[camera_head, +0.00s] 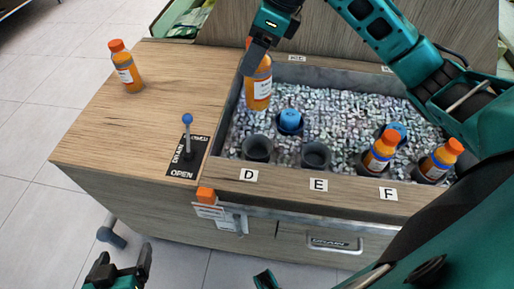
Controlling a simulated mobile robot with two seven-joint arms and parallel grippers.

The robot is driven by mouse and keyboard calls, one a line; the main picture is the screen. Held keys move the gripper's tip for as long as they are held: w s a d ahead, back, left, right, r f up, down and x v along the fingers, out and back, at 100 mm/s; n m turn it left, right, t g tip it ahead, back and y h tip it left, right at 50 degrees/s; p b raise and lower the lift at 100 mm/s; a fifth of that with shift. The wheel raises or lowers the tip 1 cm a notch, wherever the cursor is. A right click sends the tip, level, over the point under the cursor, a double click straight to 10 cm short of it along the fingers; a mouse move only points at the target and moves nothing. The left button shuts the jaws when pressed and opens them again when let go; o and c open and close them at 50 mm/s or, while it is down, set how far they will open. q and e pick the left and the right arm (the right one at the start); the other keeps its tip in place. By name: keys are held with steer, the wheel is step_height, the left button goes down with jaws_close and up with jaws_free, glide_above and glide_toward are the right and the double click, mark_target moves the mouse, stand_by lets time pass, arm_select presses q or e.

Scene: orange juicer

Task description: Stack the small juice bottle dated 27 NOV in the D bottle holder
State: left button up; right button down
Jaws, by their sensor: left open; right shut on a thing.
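My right gripper (258,50) is shut on an orange juice bottle (259,90) and holds it upright above the ice bin's left side, behind the D holder. Its label is too small to read. The D holder (257,148), a dark round cup above the D label, looks empty. My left gripper (118,268) is open and empty at the bottom left, in front of the counter. Another orange juice bottle (125,70) stands on the counter at the left; its date is unreadable.
The E holder (316,155) looks empty. One bottle (380,152) stands by label F, another (440,160) further right. Blue round objects (290,121) (396,131) sit in the ice (335,108). A blue-knobbed drain lever (187,122) stands left of the bin.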

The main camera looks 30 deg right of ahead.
arm_select(q)
steer(key=d+f+b, duration=0.1)
steer(key=b, duration=0.1)
steer(key=shift+w+b, duration=0.35)
steer(key=shift+b, duration=0.05)
arm_select(e)
step_height(320, 180, down, 20)
steer(key=shift+r, duration=0.15)
steer(key=shift+f+b, duration=0.3)
steer(key=shift+f, duration=0.1)
arm_select(q)
steer(key=shift+s+d+f, duration=0.1)
steer(key=shift+d+f, duration=0.05)
steer(key=shift+f, duration=0.15)
arm_select(e)
steer(key=shift+c, duration=1.6)
jaws_free()
arm_select(q)
steer(key=shift+s+a+r+p, duration=0.15)
steer(key=shift+a+r+p, duration=0.35)
steer(key=shift+p, duration=0.65)
arm_select(e)
steer(key=v, duration=1.2)
steer(key=shift+r, duration=0.35)
